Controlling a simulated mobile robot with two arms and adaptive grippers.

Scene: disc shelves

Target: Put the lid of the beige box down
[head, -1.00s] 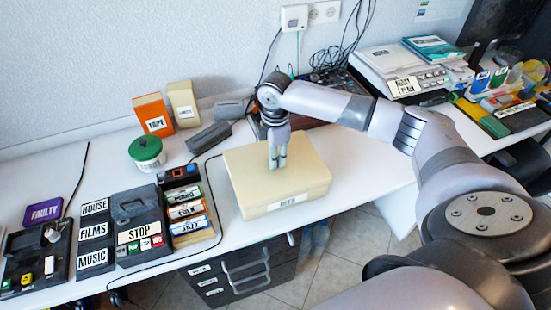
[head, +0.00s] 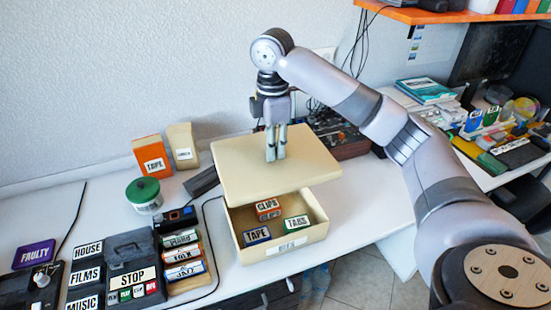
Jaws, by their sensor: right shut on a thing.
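The beige box (head: 283,261) stands open on the white desk. Inside it lie small labelled boxes: a red-brown CLIPS box (head: 268,209), a blue TAPE box (head: 256,236) and a green TABS box (head: 297,225). My right gripper (head: 275,152) points down and is shut on the flat beige lid (head: 238,172) near its middle. The lid hangs above the box, apart from it and shifted toward the wall. What the fingertips grasp is hard to make out. My left gripper is not in view.
Left of the box stand a green-lidded jar (head: 145,196), an orange TAPE box (head: 152,157), a black STOP device (head: 133,269) and a FAULTY label (head: 34,255). A dark device with cables (head: 338,132) is behind the lid. Bare desk (head: 377,203) lies right of the box.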

